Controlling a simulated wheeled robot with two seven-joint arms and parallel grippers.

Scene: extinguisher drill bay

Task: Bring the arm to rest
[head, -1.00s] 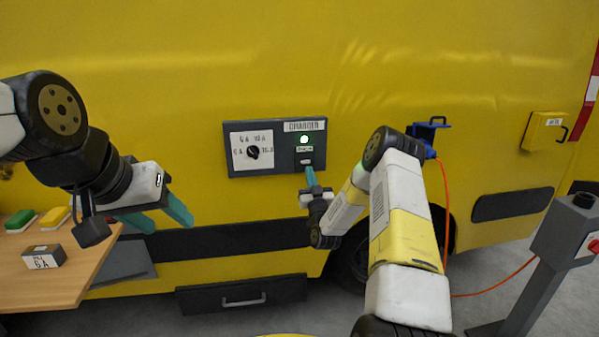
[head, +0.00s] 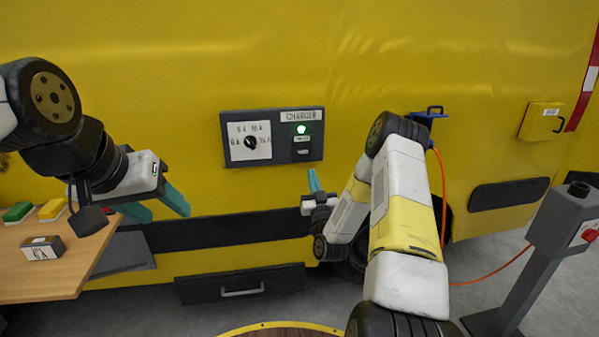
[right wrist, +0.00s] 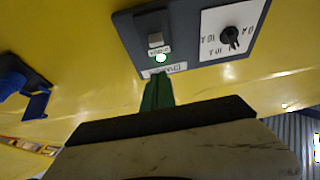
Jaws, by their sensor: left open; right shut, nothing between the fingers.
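My right gripper (head: 314,181) is shut and empty, in front of the yellow vehicle side and a little below the charger panel (head: 228,147). It is apart from the panel in the head view. In the right wrist view its green fingers (right wrist: 157,92) are together, with the panel (right wrist: 185,35) beyond them. A green light (head: 301,129) glows on the panel above a small switch, and a dial (head: 250,142) sits to the left. My left gripper (head: 165,205) is open and empty, to the right of the wooden table.
A blue holder (head: 428,117) with an orange cable is on the vehicle. A grey post (head: 540,262) with a red knob stands at right.

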